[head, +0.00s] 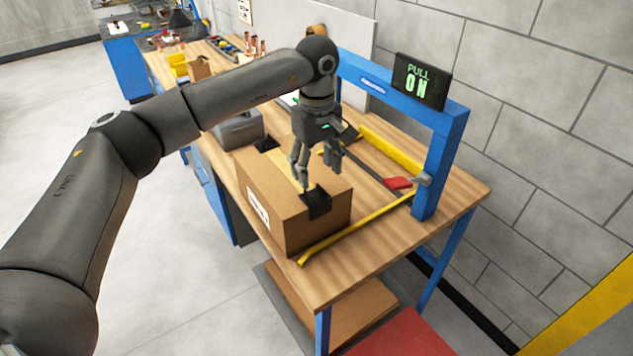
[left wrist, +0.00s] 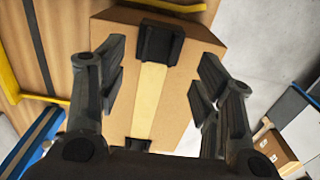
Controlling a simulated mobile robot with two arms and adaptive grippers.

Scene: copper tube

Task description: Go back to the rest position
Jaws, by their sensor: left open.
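My left gripper (head: 316,165) is open above a closed cardboard box (head: 284,221) on the wooden workbench (head: 350,243). In the left wrist view, the open fingers of my left gripper (left wrist: 156,92) show on either side of the box top (left wrist: 193,75), with nothing between them. I cannot tell the exact gap between the fingertips and the box. My right gripper is not in view.
A blue frame (head: 436,160) with a "PULL ON" display (head: 421,80) stands at the bench's right. A red-handled lever (head: 398,183) and a yellow bar (head: 350,230) lie beside the box. Copper parts (head: 255,46) are at the back. A red surface (head: 405,334) is in front.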

